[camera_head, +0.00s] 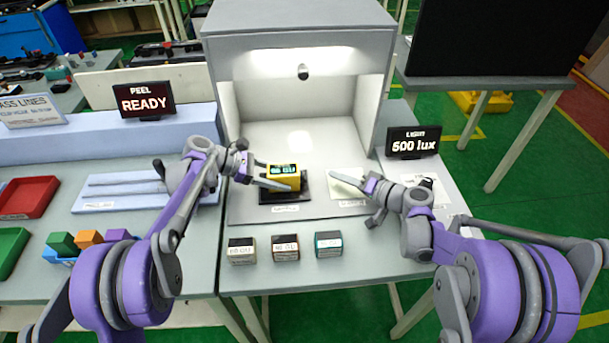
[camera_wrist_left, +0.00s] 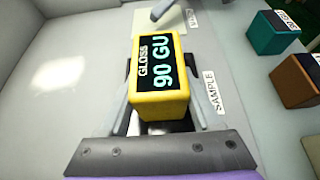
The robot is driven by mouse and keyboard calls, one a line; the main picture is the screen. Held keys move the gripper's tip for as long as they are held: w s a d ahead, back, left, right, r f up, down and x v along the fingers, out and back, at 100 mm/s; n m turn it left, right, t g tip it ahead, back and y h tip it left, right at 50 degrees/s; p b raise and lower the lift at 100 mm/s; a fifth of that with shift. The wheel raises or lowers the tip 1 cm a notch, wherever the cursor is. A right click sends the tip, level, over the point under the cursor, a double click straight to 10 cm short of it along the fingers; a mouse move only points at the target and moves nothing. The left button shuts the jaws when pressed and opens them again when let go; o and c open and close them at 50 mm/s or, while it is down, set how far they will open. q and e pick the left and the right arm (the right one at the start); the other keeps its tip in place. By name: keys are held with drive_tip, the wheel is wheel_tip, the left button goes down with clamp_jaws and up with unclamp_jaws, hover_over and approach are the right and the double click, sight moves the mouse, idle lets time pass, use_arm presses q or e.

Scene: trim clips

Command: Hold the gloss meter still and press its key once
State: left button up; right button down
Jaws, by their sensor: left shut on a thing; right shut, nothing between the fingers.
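The yellow gloss meter (camera_head: 283,183) sits on a dark pad (camera_head: 305,187) on the floor of the light booth. In the left wrist view the gloss meter (camera_wrist_left: 160,104) has a black screen reading "GLOSS 90 GU". My left gripper (camera_head: 279,178) is shut on it, one finger along each side. My right gripper (camera_head: 334,177) is shut and empty, over a pale card (camera_head: 346,190) to the right of the meter and apart from it. Its tip (camera_wrist_left: 155,16) shows at the top of the left wrist view. I cannot make out the key.
Three small labelled blocks, cream (camera_head: 242,251), brown (camera_head: 286,248) and teal (camera_head: 328,245), stand in front of the booth. A "500 lux" display (camera_head: 414,143) stands right, a "READY" display (camera_head: 144,99) left. The booth wall (camera_head: 372,110) rises behind the right gripper.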

idle(0.3)
use_arm(q)
drive_tip(key=o, duration=1.1)
drive_tip(key=shift+c, duration=0.2)
drive_tip(key=shift+a, duration=0.1)
